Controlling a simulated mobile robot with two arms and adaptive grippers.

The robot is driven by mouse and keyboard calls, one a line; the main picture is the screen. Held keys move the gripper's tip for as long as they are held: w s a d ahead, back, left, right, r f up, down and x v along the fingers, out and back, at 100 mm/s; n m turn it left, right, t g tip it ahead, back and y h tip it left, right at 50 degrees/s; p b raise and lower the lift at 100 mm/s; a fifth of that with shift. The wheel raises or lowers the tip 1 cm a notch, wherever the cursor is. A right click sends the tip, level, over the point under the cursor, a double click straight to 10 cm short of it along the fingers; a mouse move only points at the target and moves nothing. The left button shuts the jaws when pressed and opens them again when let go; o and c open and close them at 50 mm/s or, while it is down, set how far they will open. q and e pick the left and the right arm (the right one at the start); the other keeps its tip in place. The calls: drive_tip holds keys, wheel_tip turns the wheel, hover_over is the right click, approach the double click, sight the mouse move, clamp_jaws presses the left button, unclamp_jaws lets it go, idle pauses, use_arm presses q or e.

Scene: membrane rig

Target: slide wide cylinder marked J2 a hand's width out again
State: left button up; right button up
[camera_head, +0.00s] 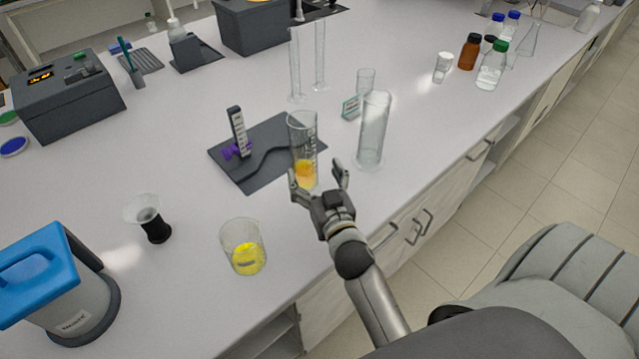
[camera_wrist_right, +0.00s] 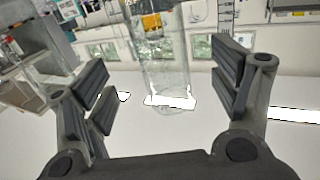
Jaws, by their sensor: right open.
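Two wide glass cylinders stand upright near the front of the bench, and I cannot read J2 on either. One is a graduated cylinder (camera_head: 302,135) with orange liquid low inside. The other is a clear, seemingly empty cylinder (camera_head: 372,130) to its right. My right gripper (camera_head: 318,178) is open at the near side of the orange-filled one, its fingers spread. In the right wrist view a glass cylinder (camera_wrist_right: 165,65), with orange at its top edge, stands ahead between the spread fingers (camera_wrist_right: 165,90), apparently untouched. My left gripper is not in view.
A dark mat (camera_head: 258,180) with a small upright scale lies left of the orange-filled cylinder. A beaker of yellow liquid (camera_head: 243,248) stands front left. Two slim cylinders (camera_head: 296,65) and a small beaker (camera_head: 366,80) stand behind. The bench's front edge is close to my right arm.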

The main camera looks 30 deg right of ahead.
drive_tip(key=shift+v, duration=1.6)
